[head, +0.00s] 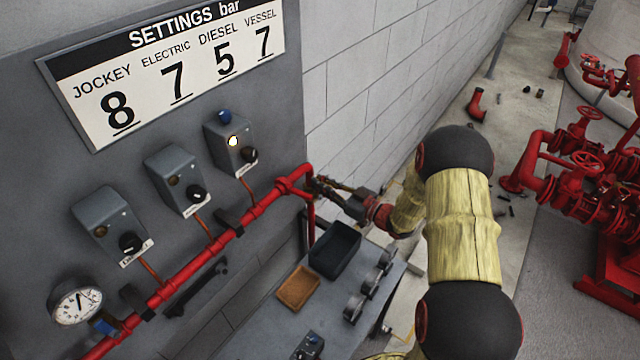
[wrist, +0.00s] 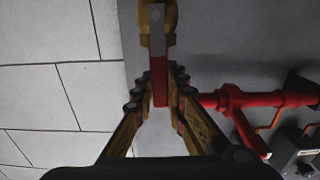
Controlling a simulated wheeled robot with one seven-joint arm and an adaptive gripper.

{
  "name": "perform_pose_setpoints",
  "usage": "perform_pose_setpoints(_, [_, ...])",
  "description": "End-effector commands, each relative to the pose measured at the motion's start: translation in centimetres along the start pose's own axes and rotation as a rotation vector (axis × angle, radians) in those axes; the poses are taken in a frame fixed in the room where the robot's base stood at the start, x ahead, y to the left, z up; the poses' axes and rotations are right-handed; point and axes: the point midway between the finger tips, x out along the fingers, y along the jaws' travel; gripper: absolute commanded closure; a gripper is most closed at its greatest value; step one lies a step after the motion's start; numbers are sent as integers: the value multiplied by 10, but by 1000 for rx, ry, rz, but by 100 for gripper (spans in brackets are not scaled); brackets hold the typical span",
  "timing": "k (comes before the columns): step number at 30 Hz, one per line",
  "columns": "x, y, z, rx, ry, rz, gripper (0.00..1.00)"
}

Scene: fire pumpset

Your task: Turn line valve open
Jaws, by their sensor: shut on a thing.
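The line valve (wrist: 158,22) shows at the top centre of the wrist view as a brass body with a grey and red lever (wrist: 161,85) pointing down towards the camera. My gripper (wrist: 160,78) is shut on the lever, with a finger on each side of its red end. In the head view my gripper (head: 335,190) reaches in from the right to the end of the red pipe. There the valve is small, dark and mostly hidden by the fingers, so its exact angle is hard to tell.
The red pipe (head: 220,245) runs along the grey panel under several switch boxes (head: 180,180), with a gauge (head: 75,304) at lower left. Below my gripper, a black bin (head: 335,250) and a brown tray (head: 298,288) sit on a grey bench. A block wall (head: 350,85) stands behind.

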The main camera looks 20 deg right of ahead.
Motion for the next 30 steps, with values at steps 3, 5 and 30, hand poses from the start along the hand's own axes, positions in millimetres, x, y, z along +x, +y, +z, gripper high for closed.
perform_pose_setpoints(3, [-1,2,1,27,-3,1,100])
perform_pose_setpoints(5, [-1,2,2,36,-3,1,100])
perform_pose_setpoints(30, [0,3,1,42,-1,1,67])
